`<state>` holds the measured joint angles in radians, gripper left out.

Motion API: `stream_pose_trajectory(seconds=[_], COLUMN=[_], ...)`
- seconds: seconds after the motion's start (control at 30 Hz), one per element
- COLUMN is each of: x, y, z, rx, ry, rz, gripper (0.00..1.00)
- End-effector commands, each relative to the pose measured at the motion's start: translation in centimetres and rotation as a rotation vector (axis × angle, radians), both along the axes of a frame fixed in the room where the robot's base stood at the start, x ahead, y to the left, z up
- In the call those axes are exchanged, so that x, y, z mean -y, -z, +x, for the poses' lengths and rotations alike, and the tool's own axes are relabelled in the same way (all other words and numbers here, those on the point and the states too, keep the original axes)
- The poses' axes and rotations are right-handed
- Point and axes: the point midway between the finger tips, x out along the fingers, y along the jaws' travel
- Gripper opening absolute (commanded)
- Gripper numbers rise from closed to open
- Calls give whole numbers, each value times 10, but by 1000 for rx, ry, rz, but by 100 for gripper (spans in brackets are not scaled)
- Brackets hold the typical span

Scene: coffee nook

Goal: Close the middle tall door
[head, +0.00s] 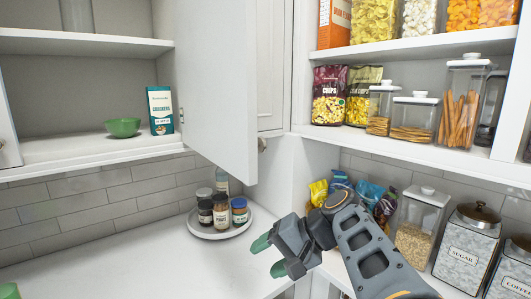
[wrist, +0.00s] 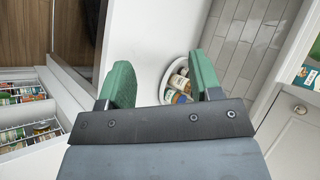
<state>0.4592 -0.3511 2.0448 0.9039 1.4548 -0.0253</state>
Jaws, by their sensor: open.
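A tall white door (head: 217,80) stands swung out at the right side of the open upper cabinet, in the upper middle of the head view. Its top is cut off by the frame. A narrower white panel (head: 271,65) shows just right of it, with a small round knob (head: 262,144) near its lower edge. I cannot tell whether the knob belongs to the door. My gripper (head: 270,256) is below and apart from the door, over the counter. It is open, with green fingers apart and nothing between them in the wrist view (wrist: 160,70).
The cabinet shelf (head: 75,150) holds a green bowl (head: 123,127) and a box (head: 160,110). A round tray (head: 197,231) with several jars stands on the white counter (head: 125,260). Open shelves with snacks and canisters fill the right. The counter's left part is mostly clear.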

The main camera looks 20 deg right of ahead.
Motion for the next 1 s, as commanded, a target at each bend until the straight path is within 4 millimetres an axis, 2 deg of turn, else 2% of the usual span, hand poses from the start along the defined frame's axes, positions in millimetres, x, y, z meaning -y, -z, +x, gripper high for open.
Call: stream_pose_trajectory(seconds=[0.03,0.1,0.2,0.33,0.5,0.67,1.0], x=[16,35,64,96,117,110,54], y=[-25,-63,-111,-157,-187,-199,-212], z=[10,17,16,4,-12,-11,18], rx=[48,134,273,437,571,608,607], ry=[33,42,29,-12,-62,-82,-85], rz=[118,269,431,557,626,643,645], gripper=[58,58,58,58,58,58,58])
